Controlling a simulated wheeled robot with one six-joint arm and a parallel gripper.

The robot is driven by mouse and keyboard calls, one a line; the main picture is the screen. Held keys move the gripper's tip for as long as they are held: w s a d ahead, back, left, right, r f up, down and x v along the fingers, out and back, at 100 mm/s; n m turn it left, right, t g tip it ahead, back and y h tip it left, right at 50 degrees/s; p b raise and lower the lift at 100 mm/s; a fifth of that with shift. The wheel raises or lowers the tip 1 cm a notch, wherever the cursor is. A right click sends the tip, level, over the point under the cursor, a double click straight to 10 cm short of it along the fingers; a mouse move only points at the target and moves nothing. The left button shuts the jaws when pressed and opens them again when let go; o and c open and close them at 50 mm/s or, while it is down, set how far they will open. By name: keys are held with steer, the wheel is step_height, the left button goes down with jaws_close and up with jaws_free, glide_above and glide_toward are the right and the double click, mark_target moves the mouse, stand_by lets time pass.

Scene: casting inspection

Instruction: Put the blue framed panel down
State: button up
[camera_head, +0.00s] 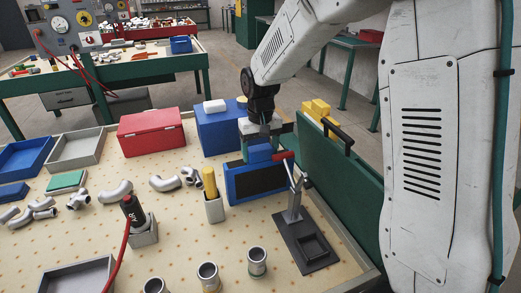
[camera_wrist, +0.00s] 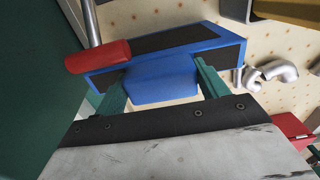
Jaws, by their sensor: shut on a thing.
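The blue framed panel (camera_head: 237,188) has a dark face and a blue block-like grip on its top edge. It stands upright at or just above the pegboard table, right of the yellow-topped holder; whether it touches the table I cannot tell. My gripper (camera_head: 258,142) is above it, shut on the blue grip. In the wrist view my gripper (camera_wrist: 158,82) has its two green fingers on either side of the grip of the blue framed panel (camera_wrist: 205,44). The panel's lower part is hidden in the wrist view.
A grey stand (camera_head: 306,240) with a red-handled lever (camera_head: 283,156) is close at the panel's right. A grey holder with a yellow piece (camera_head: 213,205) is close at its left. A blue box (camera_head: 218,130) and red case (camera_head: 151,132) are behind. A green board (camera_head: 335,165) borders the right.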

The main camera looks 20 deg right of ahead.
steer(key=shift+f, duration=0.1)
steer(key=o, duration=1.1)
steer(key=shift+c, duration=0.2)
steer(key=shift+r, duration=0.2)
step_height(320, 180, up, 12)
steer(key=s+d+r, duration=0.1)
steer(key=s+r, duration=0.2)
steer(key=s, duration=0.4)
steer(key=s+d+f, duration=0.1)
steer(key=s, duration=1.1)
steer(key=s+d+f+t, duration=0.1)
steer(key=s, duration=1.2)
steer(key=shift+s+d, duration=0.15)
steer(key=shift+d, duration=0.2)
